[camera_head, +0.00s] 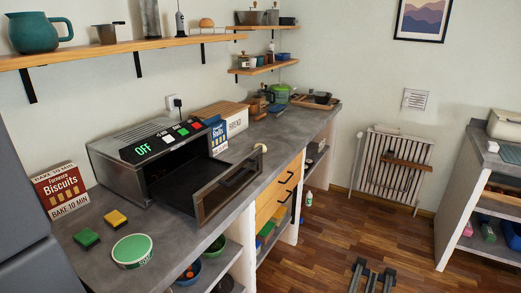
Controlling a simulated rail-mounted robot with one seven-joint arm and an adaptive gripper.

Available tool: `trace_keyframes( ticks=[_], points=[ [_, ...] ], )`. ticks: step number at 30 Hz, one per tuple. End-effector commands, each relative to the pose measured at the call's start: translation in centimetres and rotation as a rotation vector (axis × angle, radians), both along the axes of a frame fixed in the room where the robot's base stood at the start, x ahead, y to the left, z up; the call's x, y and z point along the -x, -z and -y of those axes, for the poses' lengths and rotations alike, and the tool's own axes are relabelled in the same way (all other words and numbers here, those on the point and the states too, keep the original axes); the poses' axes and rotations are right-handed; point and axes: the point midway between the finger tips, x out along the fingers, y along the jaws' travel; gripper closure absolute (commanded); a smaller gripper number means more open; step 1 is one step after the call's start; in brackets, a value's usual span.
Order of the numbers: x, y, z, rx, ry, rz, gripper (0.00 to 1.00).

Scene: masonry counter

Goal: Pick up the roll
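A small rounded orange-brown bun, which looks like the roll (206,23), sits on the upper wooden wall shelf (140,46) at the top left. My gripper (373,268) shows at the bottom edge, low over the wood floor and far from the shelf. Its two dark fingers stand apart with nothing visible between them. The rest of my arm is out of view.
A toaster oven (128,143) reading OFF stands on the grey counter (98,225), its door open. A biscuit box (61,190), two sponges and a green-lidded tin (132,250) are nearby. A pale object (262,147) lies near the counter edge. The middle floor is clear.

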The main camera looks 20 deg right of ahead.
Motion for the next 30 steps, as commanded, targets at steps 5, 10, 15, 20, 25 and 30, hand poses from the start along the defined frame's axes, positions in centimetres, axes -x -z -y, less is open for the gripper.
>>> trace_keyframes(
  ticks=[5, 10, 15, 20, 25, 30],
  points=[
    [0.00, 0.00, 0.00, 0.000, 0.000, 0.000, 0.60],
    [0.00, 0.00, 0.00, 0.000, 0.000, 0.000, 0.60],
    [-0.01, 0.01, 0.00, 0.000, 0.000, 0.000, 0.42],
    [-0.01, 0.01, 0.00, 0.000, 0.000, 0.000, 0.12],
    [0.00, 0.00, 0.00, 0.000, 0.000, 0.000, 0.12],
    [-0.78, -0.07, 0.08, -0.002, 0.002, 0.005, 0.12]
  ],
)
